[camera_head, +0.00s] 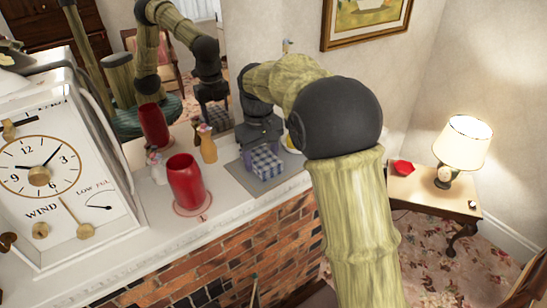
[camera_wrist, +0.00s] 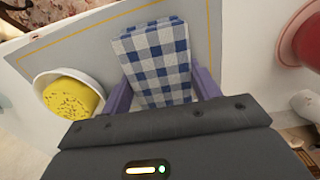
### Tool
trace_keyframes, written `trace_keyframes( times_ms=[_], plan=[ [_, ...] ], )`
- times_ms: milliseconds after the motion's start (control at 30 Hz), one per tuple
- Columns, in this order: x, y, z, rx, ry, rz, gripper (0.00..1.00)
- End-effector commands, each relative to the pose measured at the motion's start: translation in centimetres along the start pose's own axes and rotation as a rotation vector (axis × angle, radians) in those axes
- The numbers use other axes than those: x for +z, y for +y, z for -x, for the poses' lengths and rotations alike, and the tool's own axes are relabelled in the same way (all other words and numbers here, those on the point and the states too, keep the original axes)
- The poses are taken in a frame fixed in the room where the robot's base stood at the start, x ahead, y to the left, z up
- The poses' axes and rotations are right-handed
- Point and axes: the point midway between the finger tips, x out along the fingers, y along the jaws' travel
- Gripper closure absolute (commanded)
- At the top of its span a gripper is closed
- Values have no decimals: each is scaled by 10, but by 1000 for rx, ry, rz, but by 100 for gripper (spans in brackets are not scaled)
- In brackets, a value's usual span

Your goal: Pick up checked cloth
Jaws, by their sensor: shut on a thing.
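The checked cloth (camera_wrist: 157,58) is a folded blue and white block. In the wrist view it sits between the two purple fingers of my gripper (camera_wrist: 163,90), over a grey mat (camera_wrist: 95,40) with a yellow border line. In the head view the cloth (camera_head: 262,161) is at the grey mat on the mantel, under my gripper (camera_head: 258,150). My gripper is shut on the cloth, one finger along each side. I cannot tell whether the cloth is clear of the mat.
A white bowl (camera_wrist: 41,80) with yellow contents stands left of the cloth in the wrist view. On the mantel are a red vase (camera_head: 186,184), an orange bottle (camera_head: 207,145) and a large white clock (camera_head: 62,175). A mirror stands behind. A side table (camera_head: 425,197) holds a lamp (camera_head: 462,145).

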Motion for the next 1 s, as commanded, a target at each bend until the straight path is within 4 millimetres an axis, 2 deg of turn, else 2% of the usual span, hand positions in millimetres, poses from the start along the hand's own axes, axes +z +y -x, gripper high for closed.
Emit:
trace_keyframes(
  times_ms=[167, 500, 600, 733, 1000],
  plan=[
    [-1, 0, 14, 1, 5, 0, 61],
    [-1, 0, 76, 1, 6, -1, 61],
    [-1, 0, 89, 0, 4, -1, 61],
    [0, 0, 98, 0, 2, 0, 61],
    [0, 0, 99, 0, 1, 0, 61]
  ],
)
